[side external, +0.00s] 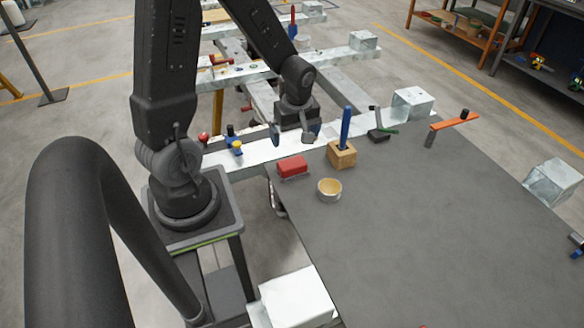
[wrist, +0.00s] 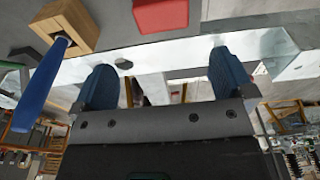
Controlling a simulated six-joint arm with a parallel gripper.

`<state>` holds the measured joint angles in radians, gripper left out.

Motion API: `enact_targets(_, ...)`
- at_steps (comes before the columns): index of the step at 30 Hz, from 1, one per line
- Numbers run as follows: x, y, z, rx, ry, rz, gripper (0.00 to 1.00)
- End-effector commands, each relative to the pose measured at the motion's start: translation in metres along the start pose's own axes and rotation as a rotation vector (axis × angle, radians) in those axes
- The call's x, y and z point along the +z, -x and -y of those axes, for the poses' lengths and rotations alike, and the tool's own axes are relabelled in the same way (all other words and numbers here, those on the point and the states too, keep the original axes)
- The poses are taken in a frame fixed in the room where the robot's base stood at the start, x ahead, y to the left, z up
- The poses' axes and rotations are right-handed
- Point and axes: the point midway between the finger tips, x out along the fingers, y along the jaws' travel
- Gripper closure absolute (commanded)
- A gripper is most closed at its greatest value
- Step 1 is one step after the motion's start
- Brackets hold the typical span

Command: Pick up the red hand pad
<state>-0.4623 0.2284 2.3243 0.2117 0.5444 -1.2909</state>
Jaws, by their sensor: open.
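The red hand pad (side external: 292,167) is a red block lying on the dark table top near its left back corner. In the wrist view the red hand pad (wrist: 160,14) shows at the top edge, partly cut off, beyond my fingertips. My gripper (side external: 293,136) is behind the pad in the side view, over the pale beam, apart from the pad. In the wrist view my gripper (wrist: 163,76) has its two blue fingers spread wide with nothing between them.
A wooden block (side external: 342,154) holding a blue-handled tool (side external: 345,128) stands right of the pad. A small round bowl (side external: 329,190) sits in front. Small knobbed items (side external: 236,148) stand on the beam at left. The table's middle (side external: 420,220) is clear.

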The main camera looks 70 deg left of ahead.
Motion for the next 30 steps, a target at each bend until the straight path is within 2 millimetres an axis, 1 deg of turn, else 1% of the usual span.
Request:
enact_targets(1,0.001,-0.012,0.002,-0.007,0.0,0.005,0.0)
enact_targets(3,0.001,-0.025,0.001,-0.008,-0.002,0.003,0.0)
enact_targets(6,0.001,-0.043,0.002,-0.006,-0.002,0.004,0.0)
enact_targets(9,0.001,-0.055,0.001,-0.004,-0.002,0.002,0.0)
enact_targets(17,0.001,-0.071,0.002,-0.002,-0.003,0.002,0.0)
enact_targets(24,0.003,-0.103,0.004,-0.003,-0.003,0.003,0.0)
enact_targets(27,0.003,-0.112,0.003,-0.001,-0.003,0.003,0.0)
enact_targets(30,0.003,-0.116,0.003,0.002,-0.003,0.003,0.0)
